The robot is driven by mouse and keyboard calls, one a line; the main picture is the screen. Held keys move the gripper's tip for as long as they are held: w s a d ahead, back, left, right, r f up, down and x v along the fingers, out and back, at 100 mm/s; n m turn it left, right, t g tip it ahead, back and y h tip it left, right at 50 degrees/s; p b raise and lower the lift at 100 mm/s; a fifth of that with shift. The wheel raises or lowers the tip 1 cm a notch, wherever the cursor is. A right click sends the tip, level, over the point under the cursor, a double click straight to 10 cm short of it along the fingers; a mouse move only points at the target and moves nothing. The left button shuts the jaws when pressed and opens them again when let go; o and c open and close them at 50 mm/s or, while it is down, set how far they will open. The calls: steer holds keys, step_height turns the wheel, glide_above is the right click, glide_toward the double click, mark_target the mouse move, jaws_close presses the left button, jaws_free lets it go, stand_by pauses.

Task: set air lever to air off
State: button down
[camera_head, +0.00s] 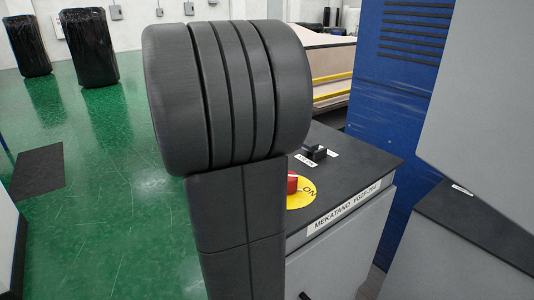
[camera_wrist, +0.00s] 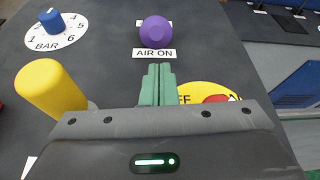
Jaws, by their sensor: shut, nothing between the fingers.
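The air lever's purple knob (camera_wrist: 155,32) shows at the top middle of the wrist view, seen from above. The white AIR ON label (camera_wrist: 153,53) lies just on the near side of the knob. Another white label at the knob's far side is mostly covered, and its text cannot be read. The lever's shaft is hidden under the knob. My gripper (camera_wrist: 158,68) has its green fingers together and empty, just short of the AIR ON label in the picture and apart from the knob. In the head view my arm hides the lever and gripper.
A yellow cylinder (camera_wrist: 52,90) stands left of my gripper. A blue knob (camera_wrist: 52,22) on a BAR dial is at upper left. A yellow disc (camera_wrist: 198,90) with a red knob (camera_head: 292,183) is at right. Black wrapped rolls (camera_head: 90,45) stand on the green floor.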

steer(key=shift+x, duration=2.05)
steer(key=shift+r, duration=0.15)
